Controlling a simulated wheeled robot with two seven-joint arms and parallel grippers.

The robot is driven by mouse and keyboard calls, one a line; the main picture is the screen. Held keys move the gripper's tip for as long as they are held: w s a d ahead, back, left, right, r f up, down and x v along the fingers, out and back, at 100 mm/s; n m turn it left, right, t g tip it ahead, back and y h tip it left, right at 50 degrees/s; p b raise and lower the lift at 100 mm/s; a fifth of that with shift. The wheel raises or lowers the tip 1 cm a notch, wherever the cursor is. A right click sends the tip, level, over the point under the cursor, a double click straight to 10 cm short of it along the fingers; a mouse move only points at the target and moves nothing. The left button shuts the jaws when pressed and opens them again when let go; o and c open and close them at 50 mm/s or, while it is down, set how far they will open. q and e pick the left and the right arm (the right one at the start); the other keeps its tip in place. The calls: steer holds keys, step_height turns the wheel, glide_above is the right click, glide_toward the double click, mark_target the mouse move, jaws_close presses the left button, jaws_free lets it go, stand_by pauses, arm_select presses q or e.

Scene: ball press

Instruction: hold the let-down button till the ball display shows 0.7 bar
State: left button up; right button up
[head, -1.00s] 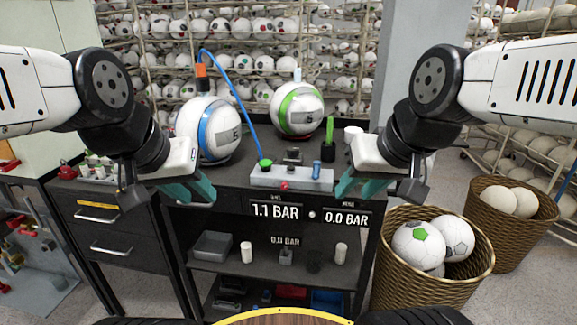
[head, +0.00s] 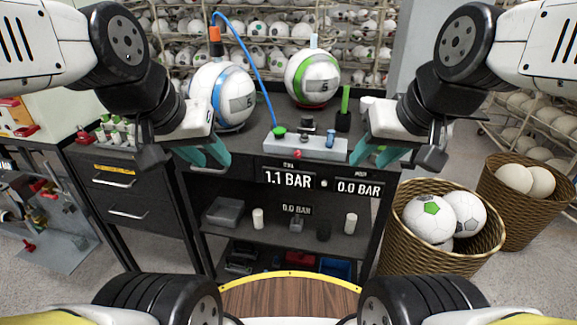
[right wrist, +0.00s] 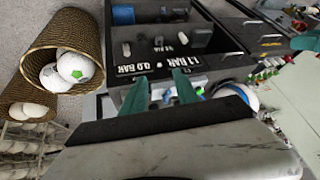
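A grey control box (head: 318,151) stands on the bench's front edge. It has a red button (head: 297,153) on its front, a green fitting (head: 279,132), a dark knob and a blue part (head: 330,137); which one is the let-down button I cannot tell. Below it, the left display (head: 288,178) reads 1.1 BAR and the right display (head: 358,188) reads 0.0 BAR; their small labels are unclear. A blue-striped ball (head: 222,95) connects by a blue hose to the green fitting. My left gripper (head: 208,154) and right gripper (head: 374,153) are open and empty, either side of the box. The right one also shows in the right wrist view (right wrist: 160,84).
A green-striped ball (head: 313,78) sits behind the box. A green upright tool (head: 344,108) stands at its right. A lower shelf (head: 270,235) holds small parts. Wicker baskets of balls (head: 445,258) stand at the right, drawers (head: 125,195) at the left. Ball racks fill the back.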

steer(key=shift+c, duration=0.5)
stand_by(0.4)
jaws_close()
stand_by(1.5)
